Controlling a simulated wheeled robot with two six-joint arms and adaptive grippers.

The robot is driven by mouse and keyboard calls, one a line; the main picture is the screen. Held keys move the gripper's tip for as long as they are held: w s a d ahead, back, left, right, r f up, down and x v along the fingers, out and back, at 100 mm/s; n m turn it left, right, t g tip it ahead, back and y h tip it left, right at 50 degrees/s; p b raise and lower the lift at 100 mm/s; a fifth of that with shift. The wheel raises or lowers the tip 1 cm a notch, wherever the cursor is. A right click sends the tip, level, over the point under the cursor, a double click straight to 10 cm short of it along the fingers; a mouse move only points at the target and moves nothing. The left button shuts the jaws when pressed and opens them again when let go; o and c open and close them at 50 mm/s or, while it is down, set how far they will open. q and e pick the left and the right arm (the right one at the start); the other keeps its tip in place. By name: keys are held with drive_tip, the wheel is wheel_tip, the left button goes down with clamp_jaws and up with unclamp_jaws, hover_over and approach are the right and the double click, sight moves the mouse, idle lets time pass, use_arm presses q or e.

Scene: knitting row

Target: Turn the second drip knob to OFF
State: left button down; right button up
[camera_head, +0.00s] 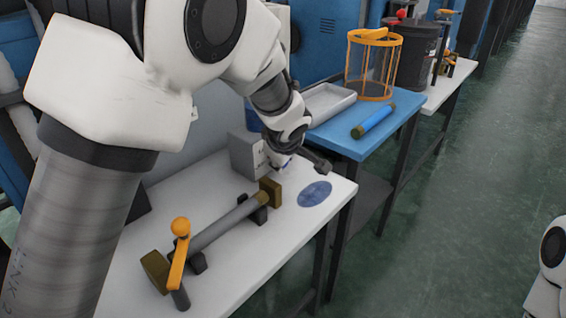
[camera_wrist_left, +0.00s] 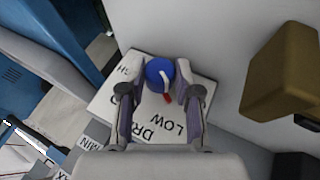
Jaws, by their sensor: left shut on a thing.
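A blue drip knob (camera_wrist_left: 155,70) with a white pointer and a red tip sits on a white label plate (camera_wrist_left: 105,102) in the left wrist view. The plate reads LOW, part of DRIP and letters ending in H; no OFF mark is visible. The pointer's red tip points toward the lower side, near DRIP and LOW. My left gripper (camera_wrist_left: 158,82) is shut on the knob, one finger on each side. In the head view the left gripper (camera_head: 290,160) is at the grey box (camera_head: 245,155), and the knob is mostly hidden. My right gripper is out of view.
A grey rod with brown end blocks (camera_head: 230,222) and an orange lever (camera_head: 180,258) lie on the white table (camera_head: 240,283). A blue disc (camera_head: 314,194) is flat near its right edge. A blue table (camera_head: 348,143) behind holds an orange cage (camera_head: 372,65) and a blue roll (camera_head: 373,121).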

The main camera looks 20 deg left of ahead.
use_arm(q)
drive_tip(key=c, duration=0.8)
unclamp_jaws()
drive_tip(key=v, duration=1.2)
drive_tip(key=shift+a, duration=0.1)
